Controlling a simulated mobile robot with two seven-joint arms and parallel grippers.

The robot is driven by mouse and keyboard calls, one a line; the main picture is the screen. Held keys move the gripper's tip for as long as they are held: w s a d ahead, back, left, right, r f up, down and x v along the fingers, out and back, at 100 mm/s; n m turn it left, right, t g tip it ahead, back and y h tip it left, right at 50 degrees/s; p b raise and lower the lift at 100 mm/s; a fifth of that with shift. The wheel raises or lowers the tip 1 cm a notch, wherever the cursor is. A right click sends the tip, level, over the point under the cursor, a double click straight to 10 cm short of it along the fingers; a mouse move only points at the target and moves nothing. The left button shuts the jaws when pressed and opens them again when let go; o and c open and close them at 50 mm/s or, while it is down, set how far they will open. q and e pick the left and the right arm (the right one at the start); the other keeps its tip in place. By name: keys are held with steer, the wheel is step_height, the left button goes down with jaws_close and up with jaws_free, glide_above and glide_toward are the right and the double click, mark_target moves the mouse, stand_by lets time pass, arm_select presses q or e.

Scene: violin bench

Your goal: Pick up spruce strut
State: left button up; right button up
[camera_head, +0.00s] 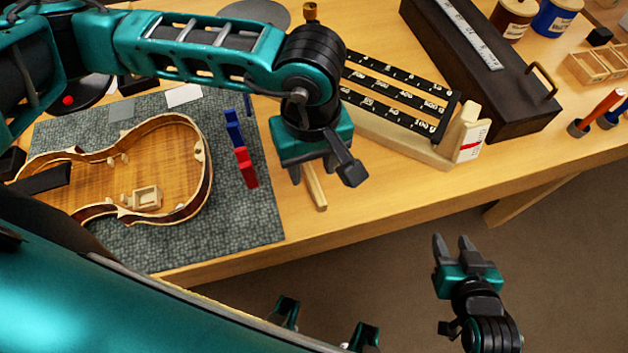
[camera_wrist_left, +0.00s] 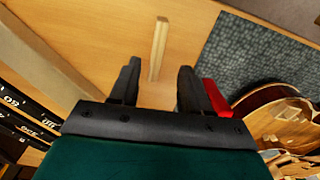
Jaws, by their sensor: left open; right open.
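The spruce strut (camera_head: 315,186) is a short, pale wooden stick on the bare bench top, right of the grey mat. In the head view my left gripper (camera_head: 323,177) hangs over it and hides its far end. In the left wrist view the strut (camera_wrist_left: 158,48) lies ahead of and between the two open fingers of my left gripper (camera_wrist_left: 155,88), with nothing held. I cannot tell the exact height above the strut. My right gripper (camera_head: 452,243) is open and empty, off the bench's front edge above the floor.
The violin body (camera_head: 170,160) lies open on the grey mat (camera_head: 225,225). Blue (camera_head: 232,127) and red (camera_head: 246,167) clamps stand at its right. A pale wooden block with black numbered strips (camera_head: 400,90) and a long dark box (camera_head: 480,70) are to the right. Bench space around the strut is clear.

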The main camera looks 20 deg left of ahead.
mark_target(315, 184)
arm_select(q)
steer(key=f, duration=0.5)
steer(key=shift+d+f, duration=0.1)
steer(key=shift+d, duration=0.1)
jaws_close()
